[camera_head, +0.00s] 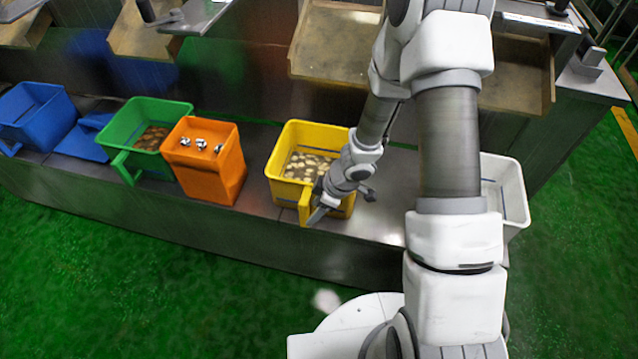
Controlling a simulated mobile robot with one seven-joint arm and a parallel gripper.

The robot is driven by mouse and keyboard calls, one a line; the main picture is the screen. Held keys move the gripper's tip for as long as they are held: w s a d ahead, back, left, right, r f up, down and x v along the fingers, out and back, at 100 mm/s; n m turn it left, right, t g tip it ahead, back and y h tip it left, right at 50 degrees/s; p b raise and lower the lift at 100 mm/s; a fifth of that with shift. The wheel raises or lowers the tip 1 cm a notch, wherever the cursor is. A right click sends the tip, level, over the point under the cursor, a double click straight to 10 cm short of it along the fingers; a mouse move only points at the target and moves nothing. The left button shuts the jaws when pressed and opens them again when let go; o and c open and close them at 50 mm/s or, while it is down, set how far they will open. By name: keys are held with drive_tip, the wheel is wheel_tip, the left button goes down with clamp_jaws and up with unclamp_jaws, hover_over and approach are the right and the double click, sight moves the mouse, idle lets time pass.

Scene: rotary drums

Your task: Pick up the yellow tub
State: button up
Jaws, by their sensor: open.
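The yellow tub (283,150) stands upright on the metal bench, right of the orange tub. Pale round pieces lie inside it, and a yellow handle sticks out from its front side. My gripper (318,213) is at the front of the yellow tub, close to that handle, with its fingers pointing down and left. The gripper is open. I cannot tell whether the fingers touch the handle or stand around it. My gripper and wrist hide the right front part of the tub.
An orange tub (213,178), a green tub (125,124) and a blue tub (45,112) stand to the left on the metal bench (255,205). A white tub (512,190) stands to the right, partly behind my arm. Metal trays (335,45) are above the bench at the back. Green floor lies in front.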

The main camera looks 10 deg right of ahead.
sight(309, 212)
drive_tip(key=shift+w+b+x, duration=0.2)
drive_tip(key=shift+b+x, duration=0.75)
drive_tip(key=shift+x, duration=0.5)
drive_tip(key=shift+w+b+x, duration=0.15)
drive_tip(key=shift+b+x, duration=0.8)
drive_tip(key=shift+x, duration=0.55)
drive_tip(key=shift+a+r, duration=0.1)
drive_tip(key=shift+r, duration=0.05)
clamp_jaws()
